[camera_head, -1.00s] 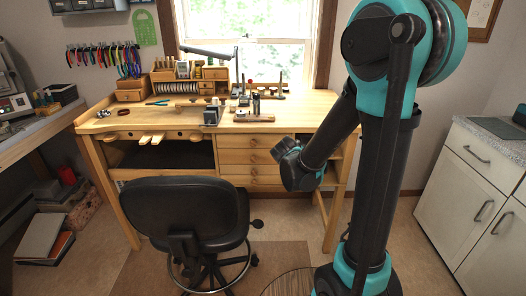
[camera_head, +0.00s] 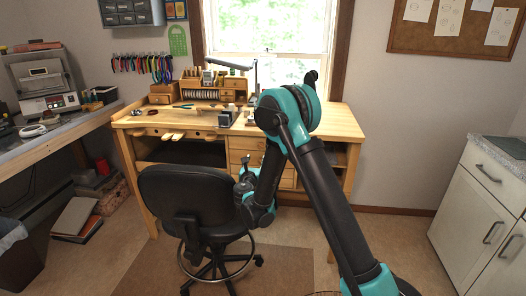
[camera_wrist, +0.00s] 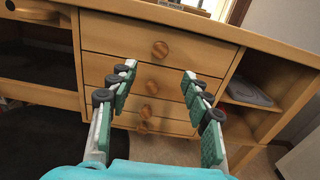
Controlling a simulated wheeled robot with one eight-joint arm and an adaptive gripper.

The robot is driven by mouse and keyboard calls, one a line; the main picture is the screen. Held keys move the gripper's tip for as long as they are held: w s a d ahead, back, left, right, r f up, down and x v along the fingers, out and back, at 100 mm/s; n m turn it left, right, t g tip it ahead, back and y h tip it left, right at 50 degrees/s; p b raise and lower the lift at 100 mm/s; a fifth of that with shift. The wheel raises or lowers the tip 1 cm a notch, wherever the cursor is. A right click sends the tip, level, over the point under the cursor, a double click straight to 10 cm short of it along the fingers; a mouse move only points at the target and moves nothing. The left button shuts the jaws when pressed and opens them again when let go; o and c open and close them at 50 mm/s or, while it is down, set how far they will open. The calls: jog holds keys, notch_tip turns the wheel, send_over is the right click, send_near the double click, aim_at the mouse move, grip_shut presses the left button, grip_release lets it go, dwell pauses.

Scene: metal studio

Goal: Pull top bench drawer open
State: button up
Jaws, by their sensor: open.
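The wooden bench (camera_head: 330,122) has a stack of several drawers under its top. In the wrist view the top drawer (camera_wrist: 205,52) is shut, with a round wooden knob (camera_wrist: 160,49) at its middle. More knobs line up below it on the lower drawers. My gripper (camera_wrist: 158,80) is open and empty, with its two fingers spread in front of the drawers. The fingertips point at the drawer fronts, a little below the top knob, and I see no contact. In the head view my gripper (camera_head: 243,170) is small and partly hidden by my arm, near the drawer stack.
A black chair (camera_head: 190,200) stands in front of the bench, left of my gripper. Open shelves (camera_wrist: 250,95) lie right of the drawers, with a grey item on one. A white cabinet (camera_head: 480,205) stands at the right. Tools crowd the bench top.

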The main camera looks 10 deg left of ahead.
jog(key=w, duration=1.1)
jog(key=shift+w+d, duration=0.25)
jog(key=shift+w, duration=0.15)
jog(key=shift+c, duration=0.2)
grip_shut()
